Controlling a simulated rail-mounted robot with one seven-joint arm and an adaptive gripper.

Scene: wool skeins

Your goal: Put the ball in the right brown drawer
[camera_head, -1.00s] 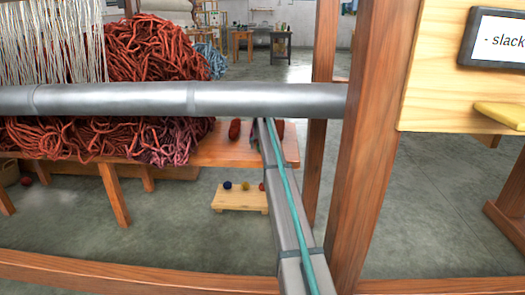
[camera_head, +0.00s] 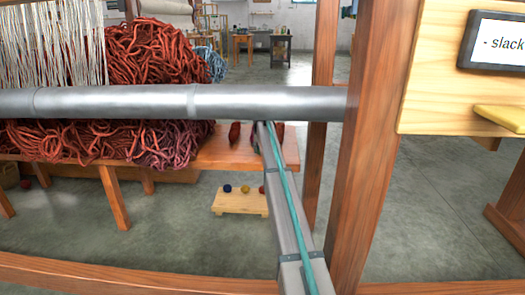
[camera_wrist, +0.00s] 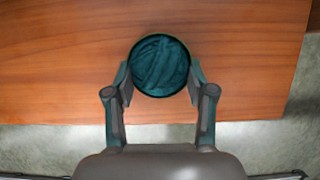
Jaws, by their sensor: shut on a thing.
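A dark teal ball (camera_wrist: 158,62) with wound strands shows in the wrist view, with a dark rim around it. My gripper (camera_wrist: 158,78) is shut on it, one finger at each side. Ball and fingertips are seen over the reddish-brown wooden bench (camera_wrist: 60,60), near its edge; I cannot tell if the ball touches the wood. In the head view the ball and my gripper are hidden behind the grey bar and my arm. No brown drawer can be made out in either view.
A grey bar (camera_head: 120,102) crosses in front of the bench (camera_head: 215,155). A wooden post (camera_head: 370,150) stands at the right. Red wool (camera_head: 155,50) is heaped at left. A dark red skein (camera_head: 234,132) lies on the bench. A low stand (camera_head: 238,203) carries small balls.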

